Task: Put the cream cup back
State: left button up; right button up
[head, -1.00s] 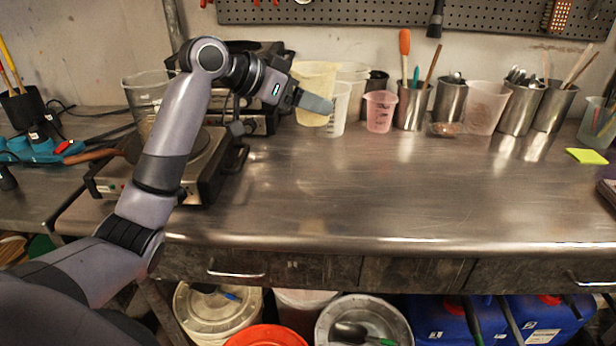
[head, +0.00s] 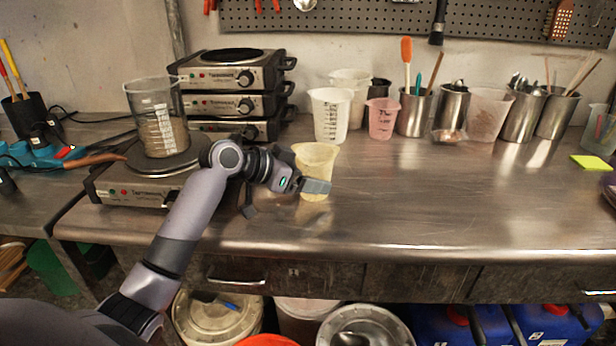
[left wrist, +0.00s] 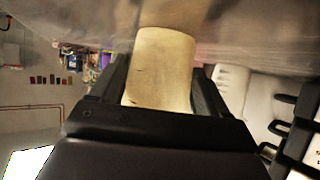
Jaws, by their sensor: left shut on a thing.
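The cream cup (head: 316,157) is a pale yellow, upright beaker over the front middle of the steel bench, right of the hot plate in the head view. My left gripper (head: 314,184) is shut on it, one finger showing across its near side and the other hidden. In the left wrist view the cup (left wrist: 162,65) sits between the two dark fingers, with the steel surface close beyond. I cannot tell whether its base touches the bench. My right gripper is not in view.
A clear beaker (head: 157,118) stands on the front hot plate (head: 112,190), left of my gripper. Stacked hot plates (head: 236,78) stand behind. A white cup (head: 331,115), pink cup (head: 381,118) and steel tool pots (head: 414,110) line the back. The bench (head: 440,190) is clear at centre and right.

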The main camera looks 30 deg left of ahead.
pick_arm(q)
jog(key=o, duration=1.2)
jog(key=shift+f, duration=0.1)
jog(key=shift+r, duration=0.2)
jog(key=v, duration=1.2)
